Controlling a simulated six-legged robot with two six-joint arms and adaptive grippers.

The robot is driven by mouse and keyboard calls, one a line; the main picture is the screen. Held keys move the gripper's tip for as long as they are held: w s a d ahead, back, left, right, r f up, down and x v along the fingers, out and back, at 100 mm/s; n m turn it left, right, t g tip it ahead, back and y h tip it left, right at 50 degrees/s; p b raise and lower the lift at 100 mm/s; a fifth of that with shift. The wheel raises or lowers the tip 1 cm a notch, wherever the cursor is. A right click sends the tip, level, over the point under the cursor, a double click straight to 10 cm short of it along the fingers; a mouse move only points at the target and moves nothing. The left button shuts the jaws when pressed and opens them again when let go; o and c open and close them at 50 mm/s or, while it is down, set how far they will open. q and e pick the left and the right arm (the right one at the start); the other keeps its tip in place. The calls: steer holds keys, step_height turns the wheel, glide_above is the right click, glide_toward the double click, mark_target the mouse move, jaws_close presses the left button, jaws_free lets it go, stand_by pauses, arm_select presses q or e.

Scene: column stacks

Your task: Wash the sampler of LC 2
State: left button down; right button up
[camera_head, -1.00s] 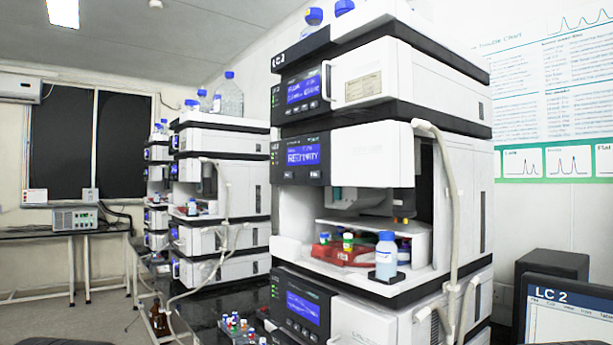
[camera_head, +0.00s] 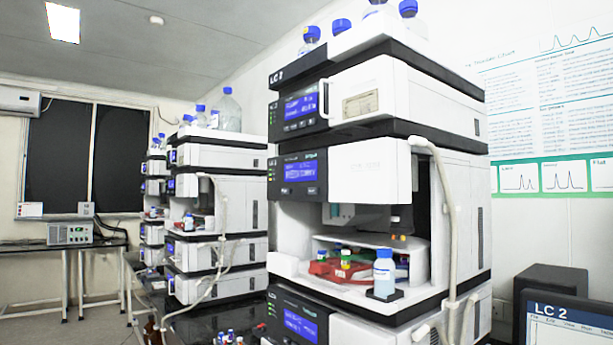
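The LC 2 column stack (camera_head: 372,169) stands close in front, right of centre, with its label on the top unit. Its sampler bay (camera_head: 345,236) is open at the front. Inside the bay is a red tray (camera_head: 337,270) with several small vials. A white bottle with a blue cap (camera_head: 384,273) stands upright at the bay's front right edge. Lit blue displays show on the units, their text too small to read. A monitor (camera_head: 568,322) labelled LC 2 is at the lower right. Neither of my grippers is in view.
Other column stacks (camera_head: 213,210) stand behind to the left, with bottles on top. Several small vials (camera_head: 228,338) lie on the dark bench at the bottom edge. A table (camera_head: 30,247) with a grey device is at far left. A white hose hangs down LC 2's front right.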

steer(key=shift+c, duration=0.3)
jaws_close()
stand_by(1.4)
